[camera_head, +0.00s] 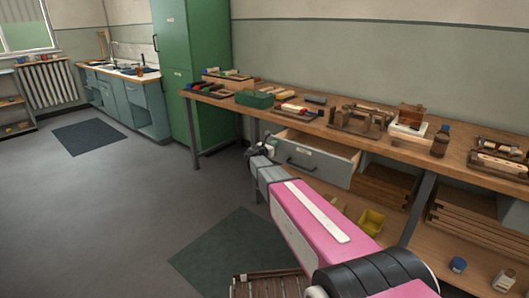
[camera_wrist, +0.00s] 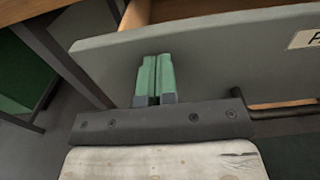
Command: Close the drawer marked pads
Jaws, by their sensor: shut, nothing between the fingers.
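The drawer (camera_head: 311,161) under the workbench is pulled part way out, with a grey front, a dark bar handle (camera_head: 301,165) and a small pale label. In the wrist view the drawer front (camera_wrist: 225,60) spans the picture, with part of its label (camera_wrist: 305,38) at the right edge; only a first letter like P shows. My gripper (camera_wrist: 155,62) is shut and empty, its green fingers in front of the left part of the drawer front. Whether they touch it I cannot tell. In the head view my gripper (camera_head: 262,149) is near the drawer's left end.
The workbench (camera_head: 330,130) carries wooden fixtures, a green bin (camera_head: 254,99) and brushes. A bench leg (camera_head: 419,208) stands right of the drawer. A yellow bin (camera_head: 371,221) sits on the lower shelf. A green cabinet (camera_head: 187,70) stands behind left. Open floor lies to the left.

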